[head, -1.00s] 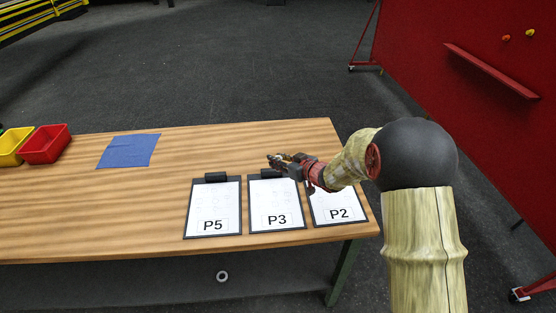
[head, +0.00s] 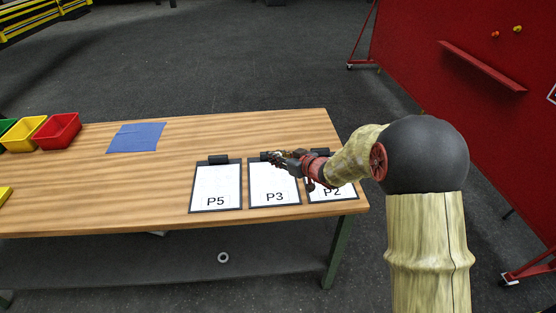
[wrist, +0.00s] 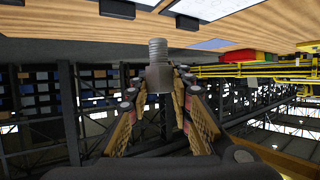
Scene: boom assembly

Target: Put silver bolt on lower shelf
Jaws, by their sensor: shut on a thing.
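My gripper (head: 268,157) reaches in from the right above the table, in front of the top of the P3 clipboard in the head view. In the wrist view my gripper (wrist: 160,98) is shut on the silver bolt (wrist: 157,53), whose threaded shank points up in the picture and whose wider end lies between the fingers. The bolt is too small to make out clearly in the head view. The grey lower shelf (head: 120,271) lies under the table top, partly hidden by it.
The wooden table (head: 150,190) carries P5 (head: 215,185), P3 (head: 275,181) and P2 (head: 335,194) clipboards, a blue sheet (head: 137,138) and coloured bins (head: 58,131). A ring (head: 223,257) lies below the table. A green leg (head: 339,250) stands at right.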

